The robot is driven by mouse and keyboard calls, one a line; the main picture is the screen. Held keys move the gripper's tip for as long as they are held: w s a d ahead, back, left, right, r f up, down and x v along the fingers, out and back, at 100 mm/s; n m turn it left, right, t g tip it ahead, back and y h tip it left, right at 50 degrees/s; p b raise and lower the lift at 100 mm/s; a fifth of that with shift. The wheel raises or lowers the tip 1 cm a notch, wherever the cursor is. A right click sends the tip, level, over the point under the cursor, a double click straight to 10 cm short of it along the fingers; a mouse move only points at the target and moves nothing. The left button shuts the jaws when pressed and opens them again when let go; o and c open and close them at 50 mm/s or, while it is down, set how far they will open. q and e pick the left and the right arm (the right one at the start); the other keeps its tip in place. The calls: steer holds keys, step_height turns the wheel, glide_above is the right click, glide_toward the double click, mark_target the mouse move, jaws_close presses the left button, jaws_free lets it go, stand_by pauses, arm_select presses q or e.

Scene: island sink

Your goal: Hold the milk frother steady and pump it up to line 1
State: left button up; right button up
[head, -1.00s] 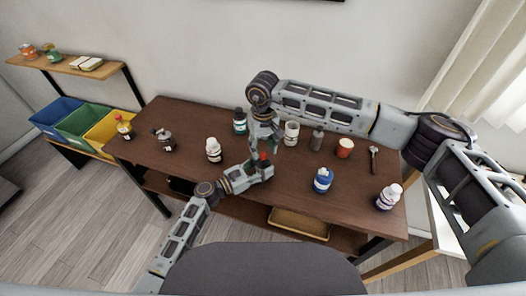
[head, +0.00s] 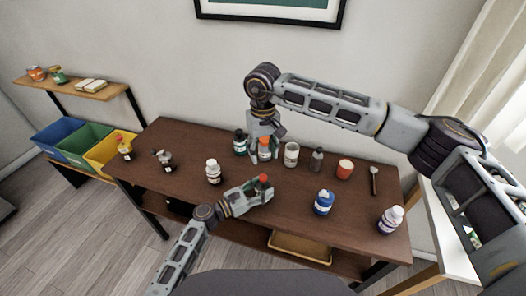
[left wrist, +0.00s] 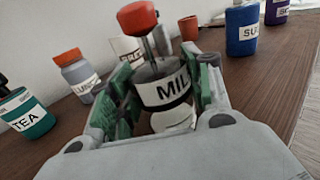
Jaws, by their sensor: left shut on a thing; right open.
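The milk frother (left wrist: 163,92) has a red knob (left wrist: 138,18) on a thin rod and a white label of which "MIL" shows. It stands between the fingers of my left gripper (left wrist: 158,98), which is shut on its body. In the head view the frother's red knob (head: 264,178) shows above my left gripper (head: 258,190), near the front middle of the table. The fingers hide most of the body there. My right gripper (head: 266,136) is open and empty, up and behind the knob, clear of it. It overlaps an orange-capped bottle in the picture; contact cannot be told.
Behind the frother stand a teal jar (head: 240,143), the orange-capped bottle (head: 265,152), a white container (head: 291,155) and a grey bottle (head: 317,160). A blue jar (head: 323,203) is to the right, a white bottle (head: 213,172) to the left. Bare table (head: 290,190) lies between.

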stand_by(0.3)
arm_select(q)
steer(key=o, duration=1.2)
steer(key=shift+c, duration=0.2)
steer(key=shift+a, duration=0.15)
steer(key=shift+v, duration=5.9)
steer(key=shift+f, duration=0.1)
